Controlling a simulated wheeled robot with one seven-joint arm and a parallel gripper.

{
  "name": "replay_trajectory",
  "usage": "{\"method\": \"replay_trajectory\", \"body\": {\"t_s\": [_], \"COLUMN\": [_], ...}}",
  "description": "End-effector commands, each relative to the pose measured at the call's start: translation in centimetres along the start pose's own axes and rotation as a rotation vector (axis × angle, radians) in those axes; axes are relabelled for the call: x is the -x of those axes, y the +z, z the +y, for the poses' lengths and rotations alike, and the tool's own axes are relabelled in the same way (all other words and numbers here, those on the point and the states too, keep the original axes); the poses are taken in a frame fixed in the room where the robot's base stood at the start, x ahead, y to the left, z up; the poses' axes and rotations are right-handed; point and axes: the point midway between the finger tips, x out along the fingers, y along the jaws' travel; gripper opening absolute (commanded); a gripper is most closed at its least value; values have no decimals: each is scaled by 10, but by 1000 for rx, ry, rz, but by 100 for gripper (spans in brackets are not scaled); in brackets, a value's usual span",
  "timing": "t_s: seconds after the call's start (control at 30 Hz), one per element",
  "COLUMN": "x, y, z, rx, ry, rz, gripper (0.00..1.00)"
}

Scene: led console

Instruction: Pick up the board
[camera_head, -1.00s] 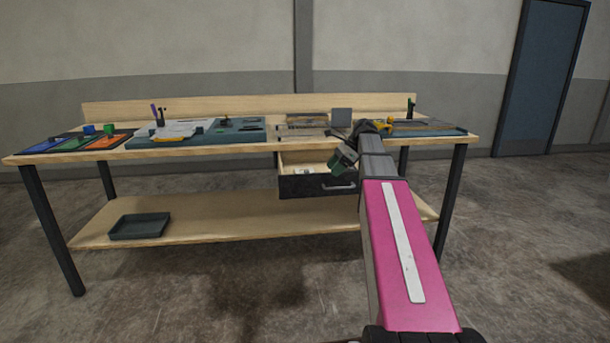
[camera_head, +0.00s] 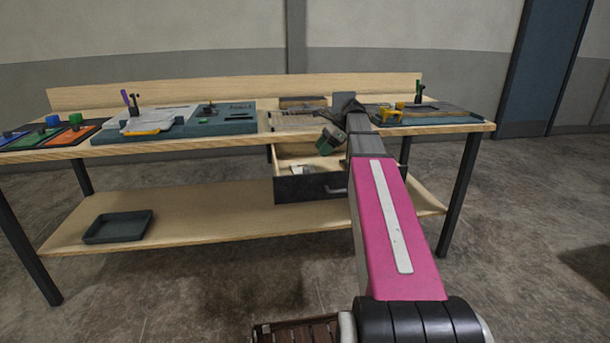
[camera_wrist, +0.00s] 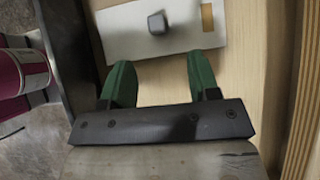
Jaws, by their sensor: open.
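A flat pale grey board (camera_wrist: 185,35) lies in the wooden drawer, at the top of the wrist view. It carries a small dark knob (camera_wrist: 157,23) and a brass-coloured rectangle. In the head view a small whitish part of the board (camera_head: 302,169) shows inside the open drawer (camera_head: 310,188). My gripper (camera_wrist: 160,62) has two green fingers, spread apart with nothing between them. Their tips are near the board's lower edge in the wrist view. In the head view my gripper (camera_head: 329,140) is over the right part of the drawer. The height gap to the board is hard to tell.
The workbench (camera_head: 240,143) has several panels and tools on top, including a yellow item (camera_head: 389,114) beside my arm. The drawer front and side walls are close to my gripper. A dark tray (camera_head: 118,227) sits on the lower shelf (camera_head: 215,210).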

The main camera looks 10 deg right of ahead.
Motion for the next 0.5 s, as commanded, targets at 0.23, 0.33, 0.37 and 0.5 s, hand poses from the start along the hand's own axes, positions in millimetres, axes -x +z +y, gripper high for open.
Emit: {"method": "replay_trajectory", "body": {"t_s": [0.23, 0.33, 0.37, 0.5], "x": [-36, -42, -43, -55], "y": [0, 1, 1, 2], "z": [1, 1, 1, 3], "rx": [0, 0, 0, 1], "ry": [1, 0, 0, 1], "rz": [0, 0, 0, 0], "gripper": [56, 56, 56, 56]}}
